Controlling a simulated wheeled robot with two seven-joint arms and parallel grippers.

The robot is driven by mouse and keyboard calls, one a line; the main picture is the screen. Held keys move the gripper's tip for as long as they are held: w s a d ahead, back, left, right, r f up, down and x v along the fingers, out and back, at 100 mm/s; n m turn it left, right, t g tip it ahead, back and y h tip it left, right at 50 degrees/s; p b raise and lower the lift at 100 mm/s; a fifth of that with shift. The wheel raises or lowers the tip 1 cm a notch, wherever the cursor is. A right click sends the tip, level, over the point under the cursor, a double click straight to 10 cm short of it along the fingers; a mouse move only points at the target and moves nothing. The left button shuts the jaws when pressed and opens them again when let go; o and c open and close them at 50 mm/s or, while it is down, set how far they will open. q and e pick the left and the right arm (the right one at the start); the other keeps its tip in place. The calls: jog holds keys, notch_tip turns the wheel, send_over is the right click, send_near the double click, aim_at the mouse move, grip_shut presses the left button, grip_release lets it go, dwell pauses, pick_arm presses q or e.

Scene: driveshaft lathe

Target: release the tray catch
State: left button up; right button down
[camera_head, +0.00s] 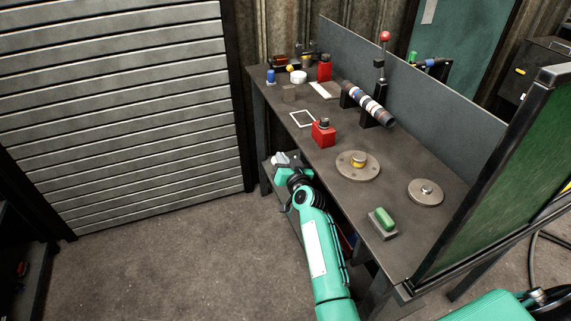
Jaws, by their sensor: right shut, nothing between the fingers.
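My right arm reaches up from the bottom middle of the head view to the front edge of the workbench (330,185). My right gripper (281,160) is at its far end, low beside the bench's front edge, shut and empty. It is small here, and the wrist partly hides it. I cannot make out a tray or its catch. The space under the bench top by the gripper is dark and partly covered by my arm. My left gripper is not in view.
The bench holds a red block (323,133), a flanged disc (358,164), a smaller disc (425,191), a green button (384,218) and a banded shaft (368,105) on supports. A green panel (505,180) stands at right. Floor (170,260) is open at left.

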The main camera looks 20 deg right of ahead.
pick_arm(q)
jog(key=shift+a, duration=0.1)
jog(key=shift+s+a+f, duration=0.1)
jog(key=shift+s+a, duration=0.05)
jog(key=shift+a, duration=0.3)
pick_arm(e)
jog(key=shift+f, duration=0.15)
jog(key=shift+n, duration=0.3)
